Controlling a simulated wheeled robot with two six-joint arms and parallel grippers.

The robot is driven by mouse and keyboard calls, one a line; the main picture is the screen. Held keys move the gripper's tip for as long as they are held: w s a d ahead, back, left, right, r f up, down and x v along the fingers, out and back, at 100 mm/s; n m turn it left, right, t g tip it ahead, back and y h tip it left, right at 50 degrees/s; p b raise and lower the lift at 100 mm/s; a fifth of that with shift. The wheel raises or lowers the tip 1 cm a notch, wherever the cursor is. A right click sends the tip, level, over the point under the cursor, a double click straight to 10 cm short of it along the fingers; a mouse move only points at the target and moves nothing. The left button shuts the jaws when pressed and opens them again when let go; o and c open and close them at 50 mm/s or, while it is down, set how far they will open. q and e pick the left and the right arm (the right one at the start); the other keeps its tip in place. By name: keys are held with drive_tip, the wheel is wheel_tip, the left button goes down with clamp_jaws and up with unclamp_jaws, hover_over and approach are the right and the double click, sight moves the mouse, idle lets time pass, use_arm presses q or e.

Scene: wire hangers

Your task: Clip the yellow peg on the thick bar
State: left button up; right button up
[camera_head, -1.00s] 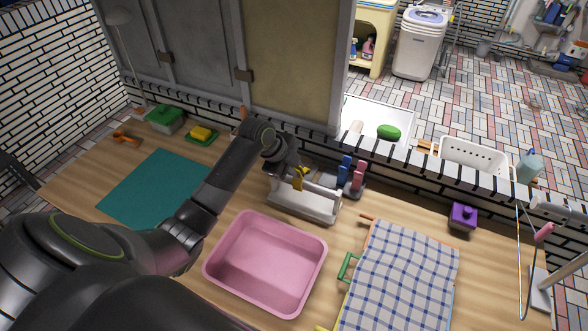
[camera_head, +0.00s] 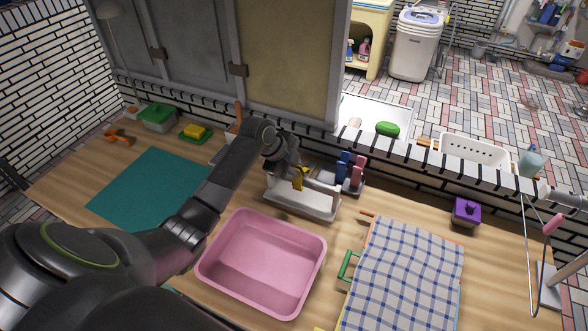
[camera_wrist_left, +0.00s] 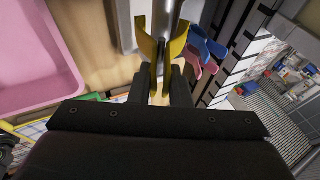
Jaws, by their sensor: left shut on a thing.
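The yellow peg (camera_head: 298,181) is in my left gripper (camera_head: 290,168) at the stand with the white base (camera_head: 300,208). In the left wrist view my left gripper (camera_wrist_left: 161,88) is shut on the handle end of the yellow peg (camera_wrist_left: 146,45). The peg's two prongs are spread, one on each side of the thick grey bar (camera_wrist_left: 167,18). The bar (camera_head: 322,186) also shows in the head view, running right from the peg. I cannot tell whether the prongs touch the bar. My right gripper is not in view.
Blue (camera_head: 343,166) and pink (camera_head: 357,173) pegs stand just right of the bar. A pink basin (camera_head: 262,265) is in front, and a checked cloth (camera_head: 405,275) lies to its right. The tiled ledge (camera_head: 400,160) runs close behind the stand.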

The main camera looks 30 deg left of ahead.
use_arm(q)
drive_tip(key=shift+w+f+b, duration=0.4)
drive_tip(key=shift+f+b, duration=0.4)
drive_tip(key=shift+f, duration=0.05)
drive_tip(key=shift+w+f+b, duration=0.4)
drive_tip(key=shift+f+b, duration=0.35)
drive_tip(key=shift+f, duration=0.05)
drive_tip(key=o, duration=1.3)
drive_tip(key=o, duration=0.5)
drive_tip(key=shift+o, duration=0.2)
drive_tip(key=b+v, duration=0.3)
drive_tip(key=v, duration=1.4)
drive_tip(key=shift+r, duration=0.2)
